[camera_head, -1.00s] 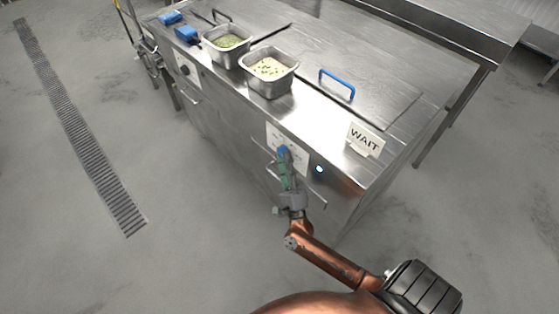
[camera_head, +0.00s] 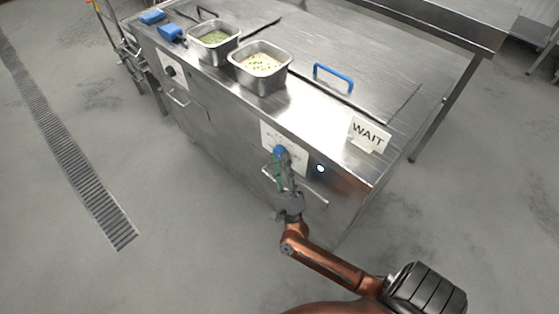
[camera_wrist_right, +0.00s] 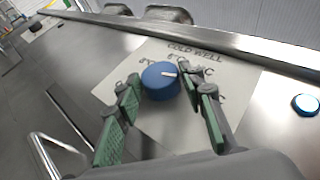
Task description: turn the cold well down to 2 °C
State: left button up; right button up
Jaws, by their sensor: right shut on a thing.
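The cold well's blue knob (camera_wrist_right: 160,80) sits on a white plate (camera_wrist_right: 118,93) headed COLD WELL, on the counter's front. It also shows in the head view (camera_head: 280,152). A white mark on the knob points to the right in the wrist view. Temperature figures surround it, but the fingers and knob partly cover them and I cannot read which one the mark meets. My right gripper (camera_wrist_right: 163,100) is shut on the knob, one green-padded finger on each side. In the head view the right gripper (camera_head: 283,168) reaches up to the plate. My left gripper is not in view.
A round light (camera_head: 320,168) sits right of the plate. A bar handle (camera_head: 312,194) runs below it. On the counter (camera_head: 330,110) stand two food pans (camera_head: 262,88) (camera_head: 213,58), a blue-handled lid (camera_head: 385,98) and a WAIT sign (camera_head: 369,134). Another knob (camera_head: 171,72) is further left.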

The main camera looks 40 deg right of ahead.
jog(key=shift+f, duration=0.1)
jog(key=o, duration=1.2)
jog(key=shift+c, duration=0.2)
jog(key=v, duration=1.2)
